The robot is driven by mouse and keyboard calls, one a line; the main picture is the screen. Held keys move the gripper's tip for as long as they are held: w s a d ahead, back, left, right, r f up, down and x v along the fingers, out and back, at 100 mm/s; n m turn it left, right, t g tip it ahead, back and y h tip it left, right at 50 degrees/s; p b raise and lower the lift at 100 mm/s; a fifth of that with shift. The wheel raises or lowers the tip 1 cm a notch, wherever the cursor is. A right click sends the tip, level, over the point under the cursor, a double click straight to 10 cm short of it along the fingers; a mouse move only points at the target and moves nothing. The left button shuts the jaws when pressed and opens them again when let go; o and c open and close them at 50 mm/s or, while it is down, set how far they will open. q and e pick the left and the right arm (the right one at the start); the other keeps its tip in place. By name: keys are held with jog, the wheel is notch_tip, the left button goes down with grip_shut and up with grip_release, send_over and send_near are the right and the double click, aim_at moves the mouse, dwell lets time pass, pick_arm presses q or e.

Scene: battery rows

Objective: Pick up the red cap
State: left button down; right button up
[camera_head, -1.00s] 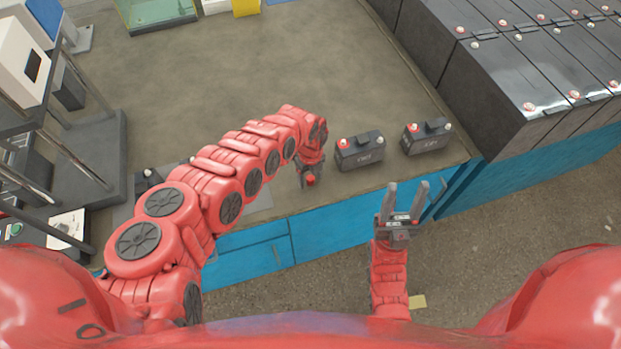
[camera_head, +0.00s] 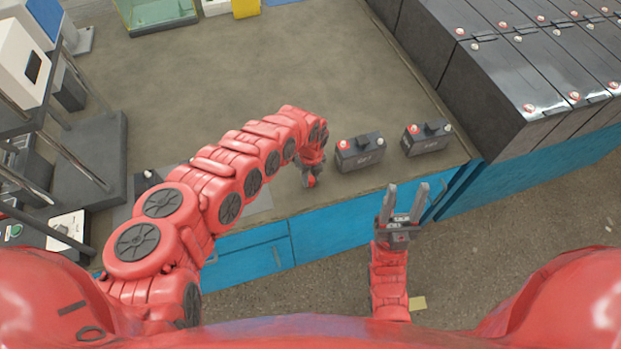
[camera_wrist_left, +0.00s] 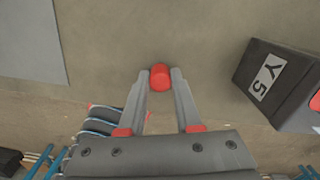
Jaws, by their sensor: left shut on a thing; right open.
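The red cap (camera_wrist_left: 160,77) is a small red cylinder between the fingertips of my left gripper (camera_wrist_left: 161,80) in the left wrist view. The left gripper is shut on it. In the head view my left gripper (camera_head: 311,181) points down near the front edge of the workbench, left of the batteries, with the red cap (camera_head: 311,182) at its tips. I cannot tell whether the cap touches the bench. My right gripper (camera_head: 403,198) is open and empty in front of the bench edge.
The nearer one also shows in the wrist view (camera_wrist_left: 278,85). Large batteries (camera_head: 500,80) fill the right. A metal rack (camera_head: 95,160) stands left.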

aim_at(311, 181)
pick_arm(q)
jog(key=shift+a+r, duration=0.1)
jog(key=shift+r, duration=0.7)
jog(key=shift+s+d+r+b, duration=0.15)
jog(key=shift+r+b, duration=0.1)
jog(key=shift+r, duration=0.25)
jog(key=shift+s+d+r+b, duration=0.1)
jog(key=shift+s+r+b, duration=0.1)
jog(key=shift+r, duration=0.3)
jog(key=s, duration=0.2)
jog(key=s+d, duration=0.1)
jog(key=s, duration=0.1)
jog(key=s+d, duration=0.1)
jog(key=s, duration=0.1)
jog(key=shift+s+d+r, duration=0.1)
jog(key=shift+d+r, duration=0.05)
jog(key=shift+r, duration=0.1)
jog(key=s+d+p, duration=0.3)
jog(key=s+p, duration=0.2)
jog(key=s, duration=0.3)
jog(key=shift+r+p, duration=0.35)
jog(key=shift+p, duration=0.05)
